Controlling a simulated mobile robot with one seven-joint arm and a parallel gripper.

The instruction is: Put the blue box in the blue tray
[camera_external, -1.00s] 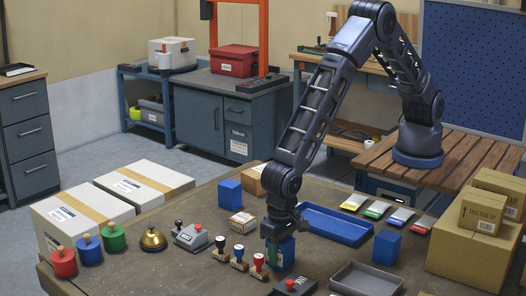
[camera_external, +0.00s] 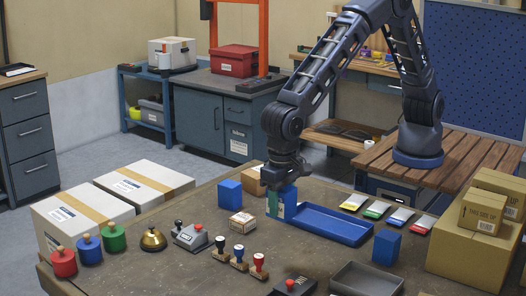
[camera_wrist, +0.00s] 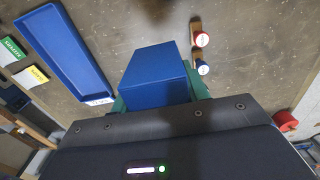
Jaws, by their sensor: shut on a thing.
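My gripper (camera_external: 281,204) is shut on a blue box (camera_external: 288,196), with a green finger on each side of it. The box fills the middle of the wrist view (camera_wrist: 155,78). The blue tray (camera_external: 335,226) lies empty on the table, just right of the held box in the external view. It shows at the upper left in the wrist view (camera_wrist: 68,52). The held box is beside the tray's left end in the external view, not seen inside it; its height above the table is hard to tell. My gripper's palm hides the near part of the box in the wrist view.
Other blue boxes stand left (camera_external: 229,193) and right (camera_external: 386,247) of the tray. A grey tray (camera_external: 368,280) is in front. Stamps (camera_external: 239,255), a small carton (camera_external: 242,223) and coloured cards (camera_external: 377,210) stand around. Brown cartons (camera_external: 468,247) fill the right edge.

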